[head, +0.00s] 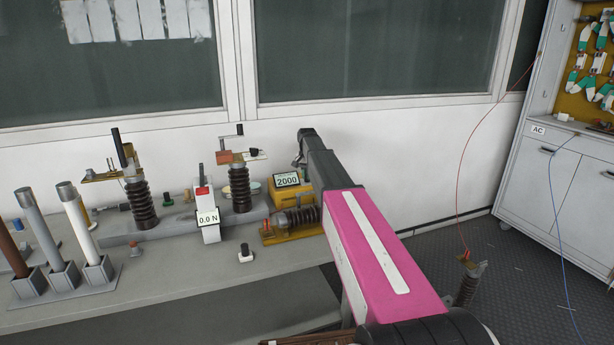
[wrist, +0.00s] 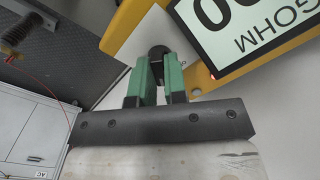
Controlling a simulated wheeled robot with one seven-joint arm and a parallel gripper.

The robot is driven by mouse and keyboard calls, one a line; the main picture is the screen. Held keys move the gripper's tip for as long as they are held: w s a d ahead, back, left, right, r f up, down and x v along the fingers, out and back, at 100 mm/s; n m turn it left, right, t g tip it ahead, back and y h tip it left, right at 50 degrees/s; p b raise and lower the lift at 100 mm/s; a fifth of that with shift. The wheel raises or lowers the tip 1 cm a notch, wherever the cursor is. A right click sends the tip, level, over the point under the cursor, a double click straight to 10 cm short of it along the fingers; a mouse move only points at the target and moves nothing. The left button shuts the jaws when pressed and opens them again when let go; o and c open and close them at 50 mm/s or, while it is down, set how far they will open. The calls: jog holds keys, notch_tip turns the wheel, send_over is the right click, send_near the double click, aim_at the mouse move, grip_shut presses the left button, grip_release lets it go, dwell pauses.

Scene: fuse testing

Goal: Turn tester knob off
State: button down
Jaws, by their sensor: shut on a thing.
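The yellow tester (head: 279,198) stands on the bench against the wall, its screen (head: 287,180) reading 2000. In the wrist view the tester (wrist: 203,78) fills the upper part, with its screen (wrist: 240,25) showing part of a number and "GOHM". The black knob (wrist: 157,51) sits on a white panel beside the screen. My gripper (wrist: 158,67) has its green fingers on both sides of the knob and is shut on it. In the head view my arm covers the fingers and the knob.
Left of the tester stand a ribbed insulator post (head: 239,188), a force gauge (head: 208,220) reading 0.0 N and another insulator (head: 141,205). A small ribbed part on a yellow base (head: 290,232) lies close in front of the tester. A white cabinet (head: 560,190) stands at the right.

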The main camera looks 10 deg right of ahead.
jog(key=n, duration=0.3)
jog(key=shift+n, duration=2.2)
jog(key=c, duration=1.2)
grip_release()
jog(key=shift+o, duration=0.2)
jog(key=shift+r, duration=0.15)
notch_tip(320, 180, up, 11)
jog(key=shift+f, duration=0.2)
